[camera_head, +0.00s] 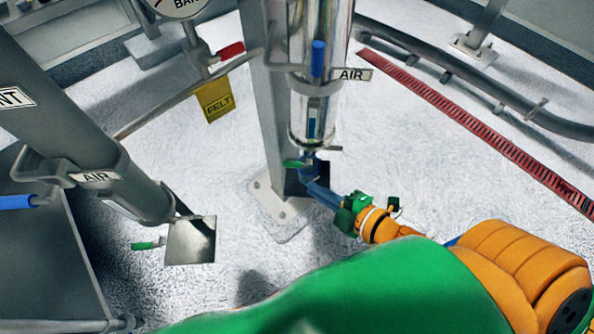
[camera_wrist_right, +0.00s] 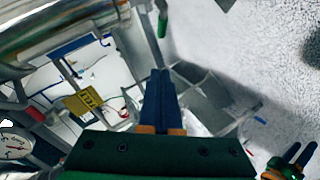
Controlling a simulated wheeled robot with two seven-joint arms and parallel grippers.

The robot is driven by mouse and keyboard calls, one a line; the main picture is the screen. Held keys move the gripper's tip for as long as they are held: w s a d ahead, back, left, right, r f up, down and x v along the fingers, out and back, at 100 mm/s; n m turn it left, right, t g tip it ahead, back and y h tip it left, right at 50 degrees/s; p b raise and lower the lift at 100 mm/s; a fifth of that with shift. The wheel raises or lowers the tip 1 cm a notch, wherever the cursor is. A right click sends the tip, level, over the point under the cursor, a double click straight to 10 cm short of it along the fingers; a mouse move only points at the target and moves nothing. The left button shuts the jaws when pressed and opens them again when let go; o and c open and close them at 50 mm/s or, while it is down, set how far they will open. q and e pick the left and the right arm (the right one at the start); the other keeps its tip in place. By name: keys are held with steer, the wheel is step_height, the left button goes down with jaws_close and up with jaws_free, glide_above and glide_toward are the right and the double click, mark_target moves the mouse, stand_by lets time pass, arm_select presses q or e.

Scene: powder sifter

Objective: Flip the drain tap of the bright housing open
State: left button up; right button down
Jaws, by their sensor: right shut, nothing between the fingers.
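The bright housing (camera_head: 318,105) is a shiny upright cylinder at top centre, with an AIR tag. Its drain tap has a green handle (camera_head: 295,163) sticking out sideways to the left at the housing's bottom. The handle also shows at the top of the right wrist view (camera_wrist_right: 162,22). My right gripper (camera_head: 310,182) is shut and empty, its blue fingers just below the tap; I cannot tell if they touch it. The fingers show together in the wrist view (camera_wrist_right: 160,80). My left gripper (camera_wrist_right: 297,154) shows small at that view's lower right, its fingers apart.
A dull grey housing (camera_head: 145,195) with its own green tap handle (camera_head: 146,245) stands at left. A grey post (camera_head: 265,110) rises behind the bright housing. A yellow FELT tag (camera_head: 215,98) and a red handle (camera_head: 231,50) are upper left. A red floor grating (camera_head: 470,122) lies right.

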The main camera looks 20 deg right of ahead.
steer(key=b, duration=0.2)
glide_toward(286, 166)
steer(key=w+a, duration=0.2)
steer(key=a, duration=0.2)
steer(key=shift+w+d+f, duration=0.75)
steer(key=shift+w+f, duration=0.2)
steer(key=shift+w, duration=0.05)
steer(key=shift+w+d+f, duration=0.2)
steer(key=shift+w+d, duration=0.05)
steer(key=shift+w, duration=0.15)
